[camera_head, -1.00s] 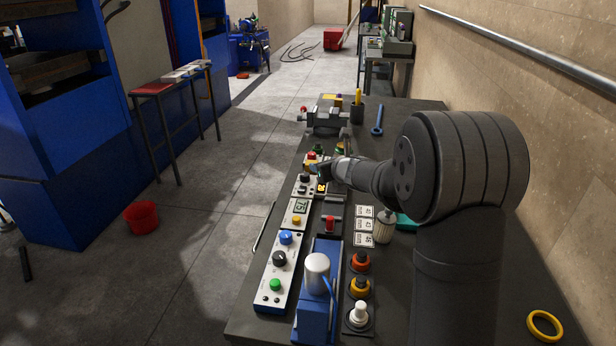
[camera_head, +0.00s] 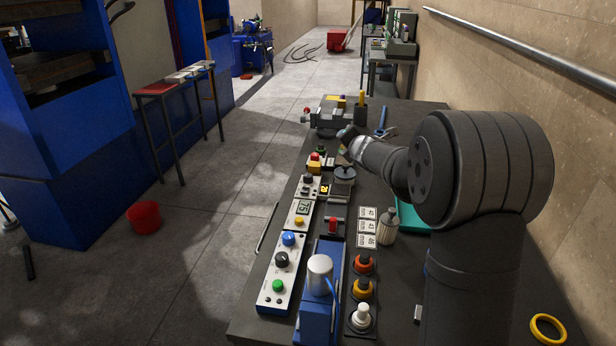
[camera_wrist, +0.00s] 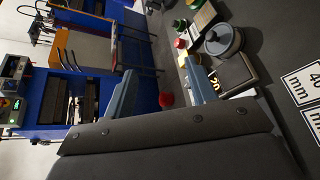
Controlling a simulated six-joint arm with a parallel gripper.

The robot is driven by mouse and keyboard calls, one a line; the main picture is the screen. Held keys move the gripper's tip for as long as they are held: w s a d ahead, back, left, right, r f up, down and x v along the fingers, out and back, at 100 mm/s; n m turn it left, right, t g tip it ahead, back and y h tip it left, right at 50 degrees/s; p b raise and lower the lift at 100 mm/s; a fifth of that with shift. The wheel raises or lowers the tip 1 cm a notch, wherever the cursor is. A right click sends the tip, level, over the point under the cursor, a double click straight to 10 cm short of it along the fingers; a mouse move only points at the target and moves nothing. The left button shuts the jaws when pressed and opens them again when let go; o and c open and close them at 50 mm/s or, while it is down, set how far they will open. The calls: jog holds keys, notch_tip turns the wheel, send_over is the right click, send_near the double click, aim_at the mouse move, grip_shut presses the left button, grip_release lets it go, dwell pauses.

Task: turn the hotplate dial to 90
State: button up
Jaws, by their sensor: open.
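The hotplate (camera_head: 325,189) shows an amber readout that looks like 20, with a lidded grey pot (camera_head: 344,175) just behind it. Both also show in the wrist view, the readout (camera_wrist: 214,82) below the pot (camera_wrist: 222,40). A black knob (camera_head: 307,179) sits on the white panel left of the readout; I cannot tell whether it is the hotplate dial. My gripper (camera_head: 347,138) is above the bench beyond the pot, apart from the hotplate. In the wrist view, its two fingers (camera_wrist: 160,66) are spread, with nothing between them that they touch.
A white control panel (camera_head: 301,209) reading 75 lies nearer, then another with blue, black and green knobs (camera_head: 282,260). A vise (camera_head: 328,117) stands at the far end. Red, orange and white buttons (camera_head: 363,288) and a grey bottle (camera_head: 388,224) are to the right.

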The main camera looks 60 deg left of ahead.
aim_at(308, 176)
jog(key=w+d+f+m+h, duration=0.2)
jog(key=w+f+m, duration=0.1)
jog(key=m, duration=1.1)
jog(key=w+d+f+m+h, duration=0.2)
jog(key=w+d+f+m, duration=0.1)
jog(key=m, duration=1.1)
jog(key=s+a+r+m+g+y, duration=0.2)
jog(key=s+a+m+g, duration=0.15)
jog(key=m, duration=1.05)
jog(key=s+a+r+m+g+y, duration=0.2)
jog(key=s+r+m+g+y, duration=0.15)
jog(key=m, duration=1.05)
notch_tip(308, 176, down, 12)
jog(key=shift+g+h, duration=0.35)
jog(key=shift+g, duration=0.05)
jog(key=x, duration=1.7)
jog(key=shift+s+a+r, duration=0.1)
jog(key=shift+a, duration=0.3)
